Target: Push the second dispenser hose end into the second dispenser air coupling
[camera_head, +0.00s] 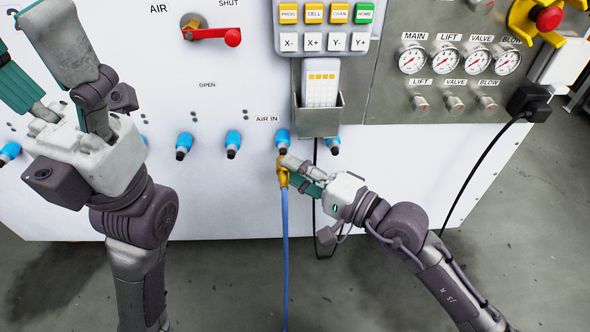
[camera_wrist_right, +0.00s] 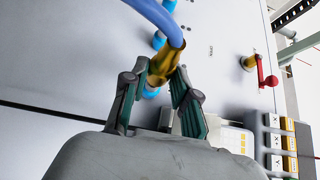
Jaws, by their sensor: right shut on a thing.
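The hose end (camera_head: 282,172) is a brass-yellow fitting on a blue hose (camera_head: 285,250) that hangs straight down. My right gripper (camera_head: 290,170) is shut on it. In the right wrist view, the fitting (camera_wrist_right: 164,64) sits between the two fingertips, with the blue hose (camera_wrist_right: 155,18) curving away from it. Blue air couplings with dark tips line the panel; one coupling (camera_head: 283,141) is just above the hose end under the AIR IN label. Whether the two touch cannot be told. My left gripper (camera_head: 42,80) is open and empty at the upper left.
Other couplings (camera_head: 233,144) flank this one; another (camera_head: 333,145) is under a grey holder (camera_head: 318,114) with a handheld device. A black cable (camera_head: 316,210) hangs close to my right gripper. A red valve handle (camera_head: 215,36) and gauges (camera_head: 450,58) are higher up.

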